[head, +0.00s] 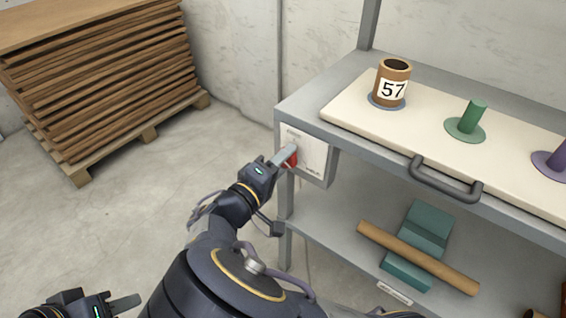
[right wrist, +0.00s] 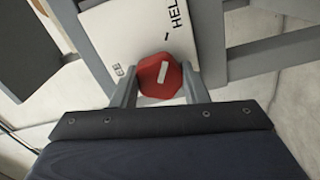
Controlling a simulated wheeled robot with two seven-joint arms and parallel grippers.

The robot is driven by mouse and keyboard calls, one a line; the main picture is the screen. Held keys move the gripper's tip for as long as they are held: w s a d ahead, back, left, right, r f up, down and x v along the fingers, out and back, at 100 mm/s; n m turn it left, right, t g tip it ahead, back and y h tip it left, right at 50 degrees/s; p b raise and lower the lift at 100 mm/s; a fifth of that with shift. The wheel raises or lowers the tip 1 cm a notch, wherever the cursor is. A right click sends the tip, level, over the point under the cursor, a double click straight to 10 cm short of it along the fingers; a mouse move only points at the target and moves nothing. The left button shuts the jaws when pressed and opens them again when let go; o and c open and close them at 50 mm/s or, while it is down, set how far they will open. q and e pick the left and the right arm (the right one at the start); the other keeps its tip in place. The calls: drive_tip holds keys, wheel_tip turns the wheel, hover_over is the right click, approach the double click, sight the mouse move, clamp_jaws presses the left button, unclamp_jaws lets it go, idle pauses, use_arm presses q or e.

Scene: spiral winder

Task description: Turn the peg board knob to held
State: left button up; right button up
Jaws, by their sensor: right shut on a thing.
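The red knob (head: 291,159) sits on a white control box (head: 312,158) on the left front of the shelf unit. My right gripper (head: 286,156) is shut on it. In the right wrist view, the knob (right wrist: 160,76) is between the two fingers (right wrist: 159,88), with a white bar on its face. The bar stands nearly upright in that picture. A partly hidden label reading "HEL" is at the upper right, and one ending "EE" at the left. The cream peg board (head: 350,112) lies on the top shelf. My left gripper (head: 128,303) is at the bottom left, away from the shelf.
A brown spool marked 57 (head: 392,84), a green peg (head: 472,117) and a purple peg (head: 558,157) stand on the board. A grey handle (head: 445,186) is on its front edge. Stacked wood (head: 105,75) stands far left.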

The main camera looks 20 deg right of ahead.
idle(0.3)
drive_tip(key=o, duration=1)
drive_tip(key=shift+c, duration=0.2)
drive_tip(key=p+v, duration=0.2)
drive_tip(key=v, duration=0.6)
drive_tip(key=shift+d+f, duration=0.1)
drive_tip(key=shift+d, duration=0.05)
